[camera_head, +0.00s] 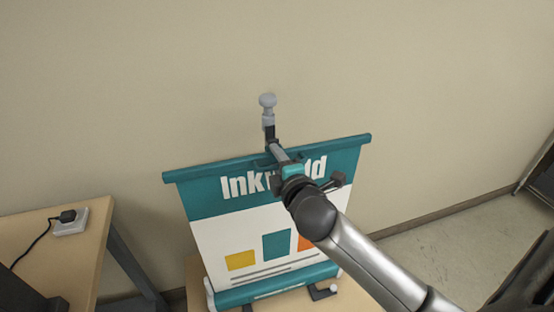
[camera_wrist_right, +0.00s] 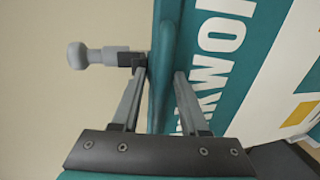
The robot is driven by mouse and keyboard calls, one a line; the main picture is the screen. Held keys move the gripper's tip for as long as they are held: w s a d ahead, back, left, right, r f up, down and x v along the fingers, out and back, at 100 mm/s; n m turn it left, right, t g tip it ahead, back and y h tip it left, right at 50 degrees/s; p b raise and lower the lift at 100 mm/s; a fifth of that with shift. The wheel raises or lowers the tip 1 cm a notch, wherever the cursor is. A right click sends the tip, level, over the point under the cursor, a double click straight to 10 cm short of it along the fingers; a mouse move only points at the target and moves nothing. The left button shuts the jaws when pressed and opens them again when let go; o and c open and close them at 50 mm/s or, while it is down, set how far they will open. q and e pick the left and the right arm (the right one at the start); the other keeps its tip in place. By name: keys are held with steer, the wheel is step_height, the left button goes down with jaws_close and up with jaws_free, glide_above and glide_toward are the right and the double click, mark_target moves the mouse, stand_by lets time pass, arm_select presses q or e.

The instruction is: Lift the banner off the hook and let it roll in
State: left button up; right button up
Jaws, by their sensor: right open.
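The banner (camera_head: 205,202) stands drawn out, with a teal top band, white middle and colored squares. Its teal top rail (camera_head: 345,142) spans above it, slightly tilted in the picture. The grey support post with a round knob (camera_head: 267,103) rises behind the rail's middle; the knob also shows in the wrist view (camera_wrist_right: 78,56). The hook joint at the rail is mostly hidden by my gripper. My right gripper (camera_wrist_right: 157,75) is open, with one finger on each side of the rail; I cannot tell if they touch it. My left gripper is out of view.
The banner's teal base (camera_head: 285,284) rests on a wooden surface. A wooden table (camera_head: 85,250) at left holds a white socket block (camera_head: 72,222) with a black plug and cable. A beige wall stands close behind. Bare floor (camera_head: 450,235) lies at right.

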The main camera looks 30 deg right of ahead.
jaws_close()
stand_by(0.3)
steer(key=shift+r, duration=0.1)
stand_by(1.0)
